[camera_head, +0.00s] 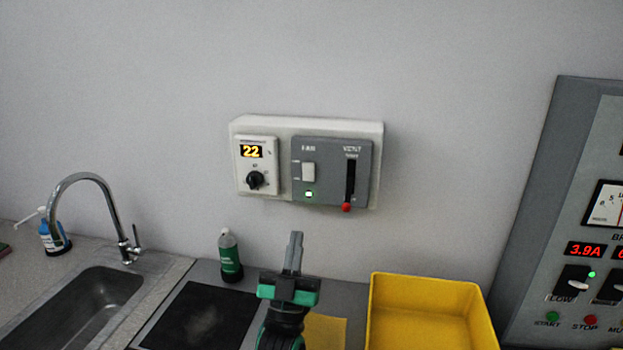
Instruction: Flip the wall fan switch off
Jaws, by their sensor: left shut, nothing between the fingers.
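The fan switch (308,172) is a white rocker under the label FAN on a grey wall panel (332,192). The panel sits on a white wall box (306,126). My left gripper (295,238) is shut and empty, its fingers pointing up, below the panel in the picture and apart from the switch. My right gripper is not in view.
On the same box are a dial (255,180) with a display reading 22 and a VENT slider with a red knob (346,207). Below are a green bottle (230,258), a black mat (200,318), a yellow bin (425,285) and a sink (75,310). A control cabinet (540,180) stands at right.

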